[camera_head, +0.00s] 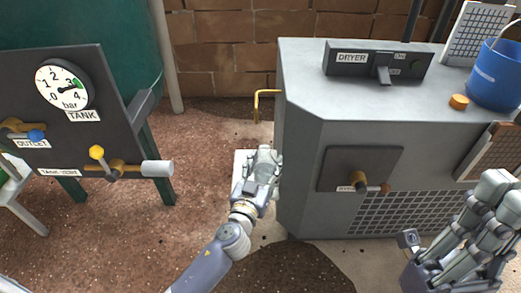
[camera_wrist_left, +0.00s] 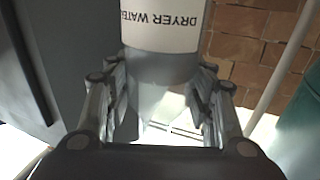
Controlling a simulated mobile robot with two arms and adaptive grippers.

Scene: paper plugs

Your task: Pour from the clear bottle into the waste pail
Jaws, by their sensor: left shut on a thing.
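My left gripper (camera_head: 264,158) is low in front of the yellow hooked pipe, left of the grey dryer cabinet. In the left wrist view its fingers (camera_wrist_left: 165,95) are shut on a bottle (camera_wrist_left: 160,68) with a white label reading "DRYER WATER", upside down in that picture. In the head view the gripper largely hides the bottle. A blue pail (camera_head: 496,76) with a wire handle stands on the cabinet top at the far right; its inside is not clear. My right gripper (camera_head: 503,190) is at the lower right, in front of the cabinet; its finger gap is unclear.
The grey dryer cabinet (camera_head: 300,85) fills the right half. On it are a "DRYER" switch box (camera_head: 350,62) and an orange cap (camera_head: 459,102). A dark panel (camera_head: 50,110) with a gauge and valves stands left. Brown floor (camera_head: 110,230) lies open between.

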